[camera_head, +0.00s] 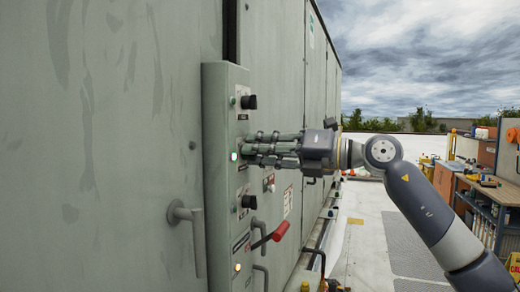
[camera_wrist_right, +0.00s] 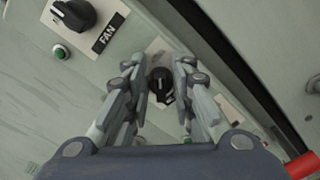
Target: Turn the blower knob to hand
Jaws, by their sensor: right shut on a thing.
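The grey-green control panel (camera_head: 222,80) holds a column of black knobs. My right gripper (camera_head: 250,150) is at the middle knob, whose label I cannot read. In the right wrist view this black knob (camera_wrist_right: 160,83) sits between the fingertips of the right gripper (camera_wrist_right: 160,88), which is shut on it. The fingers hide the knob in the head view. Whether it is the blower knob and what it points to are too small to tell. The upper knob (camera_head: 249,102) carries the label FAN in the right wrist view (camera_wrist_right: 74,15). My left gripper is not in view.
A lower knob (camera_head: 249,202), a lit green lamp (camera_head: 234,156), and an amber lamp (camera_head: 237,267) are on the panel. A red-gripped lever (camera_head: 280,231) sticks out below my right gripper. A door handle (camera_head: 185,212) is at left. A workbench (camera_head: 500,190) stands far right.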

